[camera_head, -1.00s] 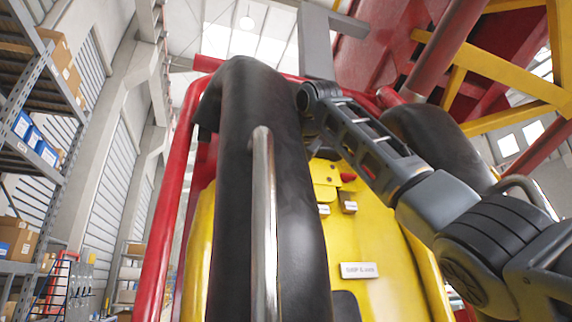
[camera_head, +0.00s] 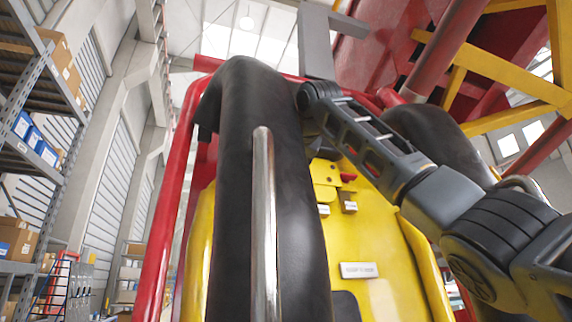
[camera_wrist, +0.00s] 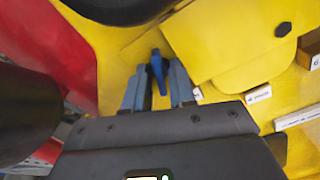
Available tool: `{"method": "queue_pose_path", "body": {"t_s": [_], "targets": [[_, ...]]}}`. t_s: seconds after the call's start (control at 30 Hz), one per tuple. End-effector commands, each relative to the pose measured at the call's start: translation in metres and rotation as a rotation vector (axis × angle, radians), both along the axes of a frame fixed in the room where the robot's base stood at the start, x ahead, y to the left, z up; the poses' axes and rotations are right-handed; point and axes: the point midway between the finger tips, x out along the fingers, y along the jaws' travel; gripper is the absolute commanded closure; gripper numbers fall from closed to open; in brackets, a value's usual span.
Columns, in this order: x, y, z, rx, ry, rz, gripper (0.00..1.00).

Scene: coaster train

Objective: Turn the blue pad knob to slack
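The blue pad knob (camera_wrist: 157,70) is on a yellow panel (camera_wrist: 120,50) in the wrist view, with its lever pointing down toward my gripper. My gripper (camera_wrist: 160,88) has one finger on each side of the knob, with the lever's end between the fingertips. The fingers are apart, and a gap shows beside the lever; the right finger looks closest to it. I cannot tell whether either finger touches the knob. In the head view the knob and my gripper are hidden behind the black padded restraint (camera_head: 250,140) and my arm.
A red surface (camera_wrist: 45,50) and a dark round pad (camera_wrist: 25,115) lie close on the left in the wrist view. A yellow plate with a dark bolt (camera_wrist: 283,29) and small white labels (camera_wrist: 258,94) are at right. In the head view, a metal grab bar (camera_head: 264,220) stands in front.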

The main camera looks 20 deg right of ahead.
Motion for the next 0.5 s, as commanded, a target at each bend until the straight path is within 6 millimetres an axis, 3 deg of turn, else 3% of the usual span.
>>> {"method": "queue_pose_path", "body": {"t_s": [0.1, 0.5], "targets": [[0.0006, -0.0003, -0.0020, 0.001, 0.004, -0.001, 0.65], [0.0003, 0.0007, -0.0004, 0.062, 0.001, -0.013, 0.65]]}}
